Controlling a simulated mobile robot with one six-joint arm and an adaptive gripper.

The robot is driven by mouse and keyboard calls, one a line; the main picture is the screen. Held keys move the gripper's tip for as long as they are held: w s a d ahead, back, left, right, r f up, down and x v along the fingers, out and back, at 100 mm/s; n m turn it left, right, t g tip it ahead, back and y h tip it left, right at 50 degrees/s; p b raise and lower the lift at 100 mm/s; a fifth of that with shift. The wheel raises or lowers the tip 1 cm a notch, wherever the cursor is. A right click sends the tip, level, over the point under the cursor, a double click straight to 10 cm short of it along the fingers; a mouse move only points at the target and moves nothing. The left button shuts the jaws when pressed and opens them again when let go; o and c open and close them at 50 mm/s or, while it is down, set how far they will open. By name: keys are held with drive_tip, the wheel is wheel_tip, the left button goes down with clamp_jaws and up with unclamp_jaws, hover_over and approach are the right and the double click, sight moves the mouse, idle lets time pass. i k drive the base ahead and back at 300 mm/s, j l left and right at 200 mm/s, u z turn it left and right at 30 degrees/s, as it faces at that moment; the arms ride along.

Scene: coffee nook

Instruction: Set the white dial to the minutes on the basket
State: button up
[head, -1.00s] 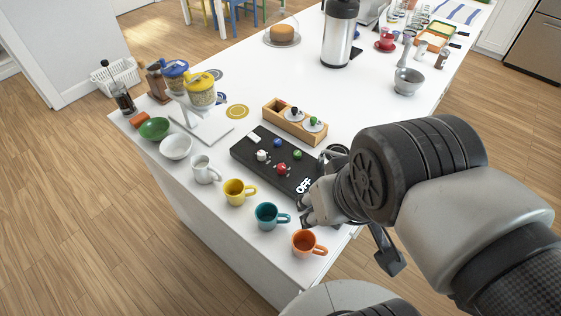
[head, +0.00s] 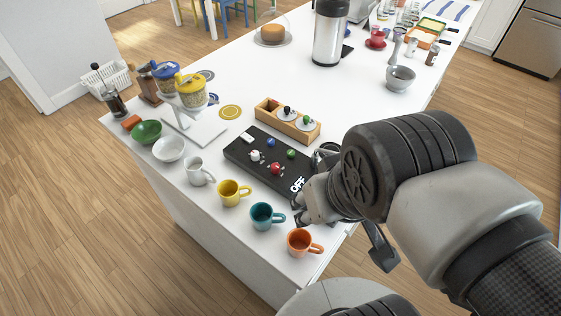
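The white dial (head: 256,155) is a small knob on the left part of a black panel (head: 240,162) on the white counter. A blue knob (head: 270,142), a green knob (head: 291,153) and a red knob (head: 276,168) share the panel. "OFF" is printed at its right end. My gripper (head: 300,209) is just right of the panel's OFF end, apart from the white dial. Its fingers are small and partly hidden, so its opening is unclear.
A grey mug (head: 199,171), yellow mug (head: 230,193), teal mug (head: 263,216) and orange mug (head: 300,242) line the front edge. A wooden box (head: 283,121) stands behind the panel. A stand with lidded jars (head: 192,93) is left. The counter's middle is clear.

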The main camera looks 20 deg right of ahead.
sight(255, 155)
drive_tip(key=z, duration=0.75)
drive_tip(key=j, duration=0.85)
drive_tip(key=i+j+u, duration=0.1)
drive_tip(key=j, duration=0.75)
drive_tip(key=i+j, duration=0.15)
